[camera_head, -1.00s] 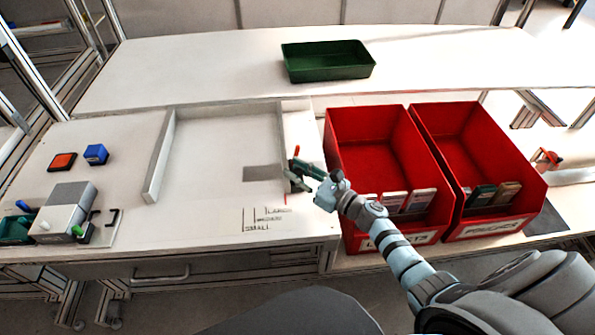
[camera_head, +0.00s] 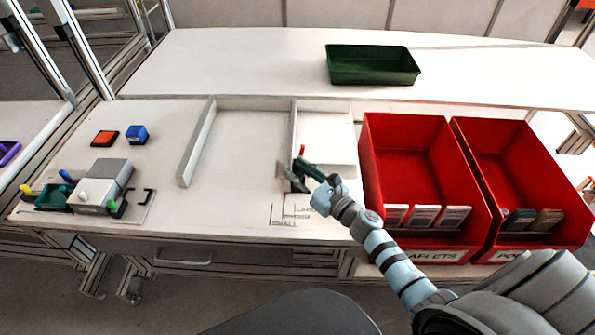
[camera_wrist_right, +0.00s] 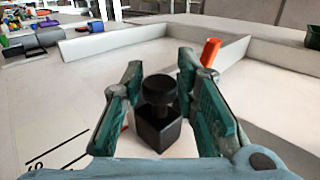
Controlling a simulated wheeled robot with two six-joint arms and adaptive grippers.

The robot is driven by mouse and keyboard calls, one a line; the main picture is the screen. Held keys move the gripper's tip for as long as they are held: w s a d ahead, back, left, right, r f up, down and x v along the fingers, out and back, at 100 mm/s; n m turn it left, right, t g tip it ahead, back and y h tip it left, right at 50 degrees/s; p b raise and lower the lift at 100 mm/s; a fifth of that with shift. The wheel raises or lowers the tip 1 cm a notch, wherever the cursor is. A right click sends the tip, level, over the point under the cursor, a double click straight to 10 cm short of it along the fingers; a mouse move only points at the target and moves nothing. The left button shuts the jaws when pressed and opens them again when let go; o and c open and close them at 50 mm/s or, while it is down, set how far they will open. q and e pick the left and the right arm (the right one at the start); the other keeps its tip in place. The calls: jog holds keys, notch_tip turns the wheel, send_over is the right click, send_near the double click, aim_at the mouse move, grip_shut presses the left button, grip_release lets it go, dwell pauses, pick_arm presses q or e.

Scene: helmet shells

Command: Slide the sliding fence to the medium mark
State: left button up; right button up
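The sliding fence (camera_head: 292,135) is a low white wall along the right side of the white tray area on the bench. Its black knob and block (camera_wrist_right: 158,108) sit between the teal fingers of my right gripper (camera_wrist_right: 160,72), which appear closed in on both sides of it. In the head view my right gripper (camera_head: 296,178) is at the fence's near end. A thin red pointer (camera_head: 284,199) there stands at about the middle line of the size marks (camera_head: 283,216). The small lettering is partly unclear. My left gripper is not in view.
Two red bins (camera_head: 409,160) (camera_head: 510,165) with packs inside stand right of my right gripper. A fixed white wall (camera_head: 195,142) bounds the tray area's left. A green tray (camera_head: 373,66) is at the back. A grey device (camera_head: 103,183) sits far left.

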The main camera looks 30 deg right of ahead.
jog(key=shift+o, duration=0.7)
jog(key=shift+s, duration=0.3)
jog(key=v, duration=1.1)
jog(key=shift+s+d+r, duration=0.1)
jog(key=shift+s+d, duration=0.05)
